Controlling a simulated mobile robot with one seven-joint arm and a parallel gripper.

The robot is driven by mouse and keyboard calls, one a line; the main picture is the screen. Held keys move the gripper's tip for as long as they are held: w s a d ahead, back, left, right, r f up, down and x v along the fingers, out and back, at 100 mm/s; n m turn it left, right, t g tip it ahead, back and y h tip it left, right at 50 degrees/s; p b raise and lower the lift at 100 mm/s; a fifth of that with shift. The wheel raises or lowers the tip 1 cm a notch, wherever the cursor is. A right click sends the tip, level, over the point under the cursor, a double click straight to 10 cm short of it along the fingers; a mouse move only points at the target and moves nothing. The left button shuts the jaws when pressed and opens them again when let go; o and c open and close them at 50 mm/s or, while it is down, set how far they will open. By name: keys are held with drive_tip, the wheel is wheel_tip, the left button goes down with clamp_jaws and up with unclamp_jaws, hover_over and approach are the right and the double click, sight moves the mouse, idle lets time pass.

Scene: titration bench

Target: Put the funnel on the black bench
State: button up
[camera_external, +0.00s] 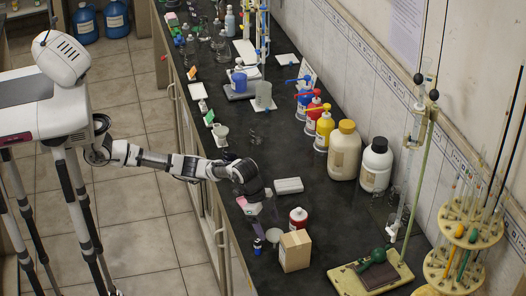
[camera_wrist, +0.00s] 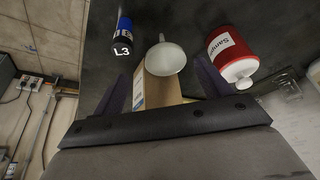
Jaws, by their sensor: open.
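A small whitish funnel (camera_wrist: 165,60) shows in the wrist view, its round wide end toward me, between my two dark fingers. A pale round shape, likely the same funnel (camera_external: 273,235), shows in the external view beside the cardboard box. My gripper (camera_external: 262,222) is over the front of the black bench (camera_external: 225,165), pointing down. In the wrist view my gripper (camera_wrist: 168,85) is open, its fingers apart on either side of the funnel. I see no clear contact, and what supports the funnel is hard to tell.
A cardboard box (camera_external: 295,252) stands close to the funnel. A stand base (camera_external: 372,275) is at the right.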

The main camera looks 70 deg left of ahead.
sight(275, 241)
drive_tip(key=x, duration=0.2)
drive_tip(key=shift+w+f, duration=0.15)
drive_tip(key=shift+f, duration=0.15)
drive_tip(key=shift+p+x, duration=1.05)
drive_tip(key=shift+x, duration=1.55)
drive_tip(key=shift+w+a, duration=0.15)
drive_tip(key=shift+a, duration=0.05)
drive_tip(key=c, duration=1.1)
drive_tip(key=shift+r, duration=0.15)
